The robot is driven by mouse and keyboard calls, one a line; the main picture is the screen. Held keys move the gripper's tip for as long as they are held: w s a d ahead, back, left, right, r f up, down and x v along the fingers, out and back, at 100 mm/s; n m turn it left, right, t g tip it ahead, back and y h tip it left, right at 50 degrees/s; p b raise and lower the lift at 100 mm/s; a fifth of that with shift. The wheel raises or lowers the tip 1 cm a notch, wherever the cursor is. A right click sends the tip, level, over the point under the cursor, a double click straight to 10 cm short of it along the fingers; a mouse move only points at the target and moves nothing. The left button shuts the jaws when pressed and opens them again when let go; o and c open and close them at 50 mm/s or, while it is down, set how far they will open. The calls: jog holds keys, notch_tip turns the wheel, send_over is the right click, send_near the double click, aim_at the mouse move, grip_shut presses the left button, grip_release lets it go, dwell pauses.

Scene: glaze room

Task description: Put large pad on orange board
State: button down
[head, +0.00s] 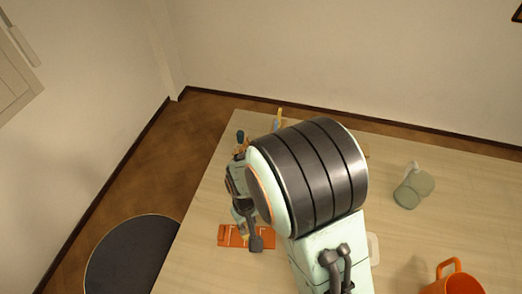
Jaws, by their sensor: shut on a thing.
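The orange board (227,236) lies flat near the table's left edge, partly covered by my gripper. My gripper (250,238) points down over the right part of the board. Its dark finger shows there, and most of the rest is behind my arm. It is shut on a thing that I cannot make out. I cannot pick out the large pad in this view. Whether anything touches the board under the finger is hidden.
Small blue and yellow items (279,116) show behind my arm. A dark round surface (130,258) is at the lower left.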

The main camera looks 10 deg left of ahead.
jog(key=shift+w+a+f, duration=0.2)
jog(key=shift+f, duration=0.15)
jog(key=shift+w+a+f, duration=0.1)
jog(key=shift+w+f, duration=0.05)
jog(key=shift+f, duration=0.8)
jog(key=shift+w+a+f, duration=0.1)
jog(key=shift+f, duration=0.8)
jog(key=shift+f, duration=0.15)
jog(key=c, duration=1.1)
grip_release()
notch_tip(320, 180, up, 12)
jog(key=shift+r, duration=0.2)
